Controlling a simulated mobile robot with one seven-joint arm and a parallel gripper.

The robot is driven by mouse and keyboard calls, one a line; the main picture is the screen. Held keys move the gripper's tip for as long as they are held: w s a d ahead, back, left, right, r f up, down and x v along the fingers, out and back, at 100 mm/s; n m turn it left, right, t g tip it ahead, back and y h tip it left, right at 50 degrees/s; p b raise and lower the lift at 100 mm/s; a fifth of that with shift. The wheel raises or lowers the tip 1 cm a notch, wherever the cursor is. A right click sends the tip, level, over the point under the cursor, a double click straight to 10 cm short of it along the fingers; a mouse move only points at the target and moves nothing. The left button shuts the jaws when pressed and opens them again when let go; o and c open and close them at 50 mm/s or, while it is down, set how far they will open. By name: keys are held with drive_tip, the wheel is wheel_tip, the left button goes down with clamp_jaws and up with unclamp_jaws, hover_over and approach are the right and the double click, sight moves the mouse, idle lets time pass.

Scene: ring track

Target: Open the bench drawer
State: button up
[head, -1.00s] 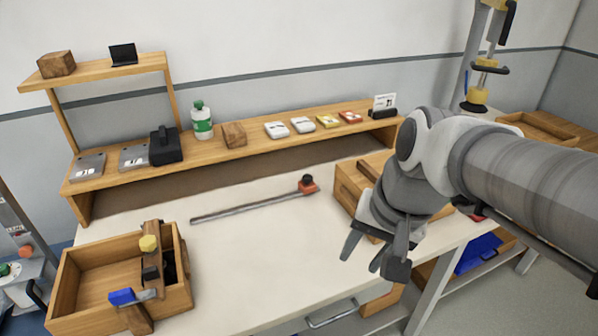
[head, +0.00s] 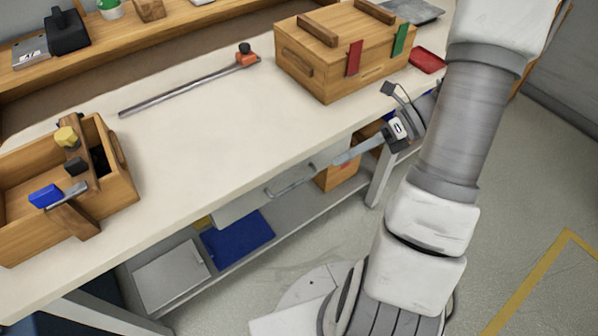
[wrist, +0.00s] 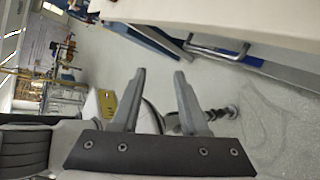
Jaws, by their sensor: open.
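The bench drawer (head: 238,207) has a pale front under the benchtop's front edge and looks shut. Its grey bar handle (head: 292,181) sticks out from the front. The handle also shows in the wrist view (wrist: 215,49), above and right of my fingers. My gripper (head: 372,122) is in front of the bench, to the right of the handle and apart from it. In the wrist view my gripper (wrist: 160,75) has its two fingers spread with nothing between them. Part of the drawer front is hard to make out.
The benchtop (head: 200,150) overhangs the drawer. On it stand an open wooden tool tray (head: 120,180), a wooden chest (head: 320,65) and a long clamp (head: 190,85). The floor (head: 520,190) on the right is clear.

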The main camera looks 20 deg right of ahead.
drive_tip(key=s+d+f+m+t+y+b, duration=0.1)
drive_tip(key=d+f+m+t+b, duration=0.2)
drive_tip(key=f+m, duration=0.35)
drive_tip(key=s+d+f+m+t+y+b, duration=0.1)
drive_tip(key=d+f+m+t, duration=0.35)
drive_tip(key=f+m, duration=0.2)
drive_tip(key=b+x, duration=0.3)
drive_tip(key=x, duration=1.4)
drive_tip(key=shift+s+a+g, duration=0.15)
drive_tip(key=shift+a+g, duration=0.15)
drive_tip(key=shift+g, duration=0.15)
drive_tip(key=shift+c, duration=0.3)
clamp_jaws()
